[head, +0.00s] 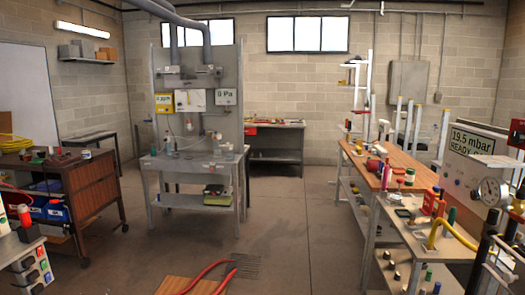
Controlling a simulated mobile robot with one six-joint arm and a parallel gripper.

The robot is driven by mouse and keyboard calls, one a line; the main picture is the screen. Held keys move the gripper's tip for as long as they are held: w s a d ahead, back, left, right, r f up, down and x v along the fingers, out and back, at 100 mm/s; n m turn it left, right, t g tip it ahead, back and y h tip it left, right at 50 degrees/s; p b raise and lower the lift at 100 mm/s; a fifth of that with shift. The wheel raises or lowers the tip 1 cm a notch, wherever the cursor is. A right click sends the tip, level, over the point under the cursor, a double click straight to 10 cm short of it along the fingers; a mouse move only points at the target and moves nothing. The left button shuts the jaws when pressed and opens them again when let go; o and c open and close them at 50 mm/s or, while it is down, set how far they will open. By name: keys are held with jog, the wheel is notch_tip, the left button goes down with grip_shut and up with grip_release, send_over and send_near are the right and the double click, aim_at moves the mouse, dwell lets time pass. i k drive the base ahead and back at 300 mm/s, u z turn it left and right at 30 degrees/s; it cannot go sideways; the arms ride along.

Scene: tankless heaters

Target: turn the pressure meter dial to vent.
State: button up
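Several meters show in the head view, and I cannot tell which one the task means. At the right, a white panel (464,172) has a green display (471,142) reading 19.5 mbar READY. A round gauge (490,191) sits near its right side. On the tall grey board at the back left, a white meter (226,97) reads 0 Pa. A yellow meter (163,103) hangs at the board's left, its reading too small to be sure of. No dial marking or vent label is legible. My gripper cannot be made out in this view.
A grey bench (195,165) stands before the board. A wooden-topped bench (362,162) with tools runs along the right. A brown cabinet (95,190) stands at the left. Red hoses (205,277) and a dark grate lie low in front. The middle floor (285,225) is clear.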

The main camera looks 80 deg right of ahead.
aim_at(474, 195)
jog(key=z, duration=3.25)
jog(key=k, duration=1.2)
jog(key=u, duration=1)
jog(key=i, duration=1.6)
jog(key=z, duration=0.1)
